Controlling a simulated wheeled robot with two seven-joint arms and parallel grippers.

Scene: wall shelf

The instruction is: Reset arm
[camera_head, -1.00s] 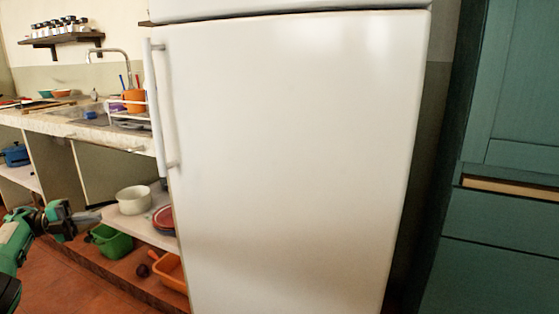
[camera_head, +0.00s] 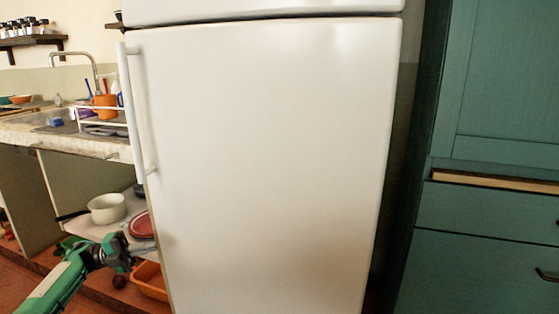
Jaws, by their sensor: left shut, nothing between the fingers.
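My left gripper (camera_head: 146,247) is at the lower left, on the green and black left arm that comes in from the left. It is shut and empty. Its tip points right, near the lower left edge of the white fridge (camera_head: 265,160); I cannot tell whether it touches. The fridge door is shut, with a long white handle (camera_head: 133,115) on its left side, above my gripper. My right gripper is not in view.
Left of the fridge is a counter (camera_head: 70,139) with a sink. On the low shelves are a white pot (camera_head: 107,208), a red dish (camera_head: 141,225) and an orange bin (camera_head: 151,281). A teal cabinet (camera_head: 490,215) stands to the right.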

